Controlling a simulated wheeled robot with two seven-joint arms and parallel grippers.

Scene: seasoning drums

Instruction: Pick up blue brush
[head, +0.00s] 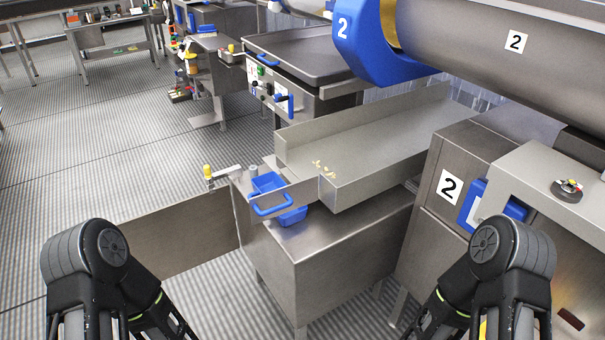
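I cannot make out a blue brush for certain. Small blue items sit at the near-left end of the metal chute: a blue tray-like piece (267,183), a blue loop handle (270,206) and another blue piece (293,217) lower down. Their exact shapes are too small to tell. Only my dark arm links show at the bottom left and bottom right; both grippers are out of view.
The metal chute (375,140) has a few pale crumbs (323,168) at its near end, above a steel cabinet (325,265). A large steel drum (470,40) overhangs the upper right. A flat metal panel (170,228) stands at left. Ridged floor (100,150) is open beyond it.

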